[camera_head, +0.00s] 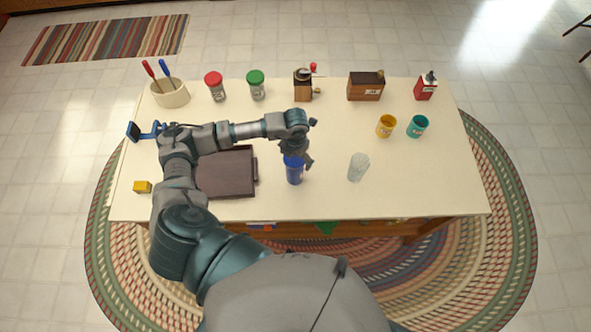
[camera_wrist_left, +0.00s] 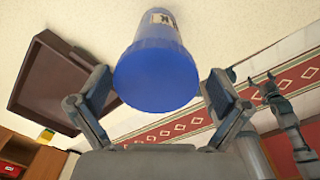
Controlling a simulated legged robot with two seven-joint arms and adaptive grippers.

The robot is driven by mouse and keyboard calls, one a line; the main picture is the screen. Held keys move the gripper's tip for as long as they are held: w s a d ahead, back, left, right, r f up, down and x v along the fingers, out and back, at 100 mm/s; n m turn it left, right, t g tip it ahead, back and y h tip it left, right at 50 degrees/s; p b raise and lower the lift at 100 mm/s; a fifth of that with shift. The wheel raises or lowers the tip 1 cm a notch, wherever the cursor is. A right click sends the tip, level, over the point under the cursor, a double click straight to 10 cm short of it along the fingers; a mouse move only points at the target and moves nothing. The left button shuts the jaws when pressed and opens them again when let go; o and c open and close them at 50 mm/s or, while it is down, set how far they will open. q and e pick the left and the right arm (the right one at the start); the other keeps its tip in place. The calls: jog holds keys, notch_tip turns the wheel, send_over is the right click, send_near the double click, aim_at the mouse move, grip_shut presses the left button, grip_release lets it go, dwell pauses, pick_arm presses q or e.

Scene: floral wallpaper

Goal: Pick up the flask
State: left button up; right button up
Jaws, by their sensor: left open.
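The blue flask (camera_head: 294,172) stands on the table near its front middle, just right of the dark brown tray. In the left wrist view the flask (camera_wrist_left: 157,72) shows as a blue round shape with a pale label, between the two fingers. My left gripper (camera_head: 297,155) is at the flask's top, and hides part of it. Its fingers (camera_wrist_left: 160,98) are spread, one on each side of the flask, with visible gaps in the left wrist view.
The dark brown tray (camera_head: 228,180) lies left of the flask, under my left arm. A clear glass (camera_head: 358,168) stands to the right. Yellow (camera_head: 386,126) and teal (camera_head: 418,127) cups are farther right. Jars, a grinder and boxes line the back. The table's front right is clear.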

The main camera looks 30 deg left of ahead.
pick_arm(q)
jog(key=shift+a, duration=0.1)
jog(key=c, duration=0.4)
jog(key=shift+a, duration=0.15)
jog(key=c, duration=1.3)
jog(key=shift+c, duration=0.2)
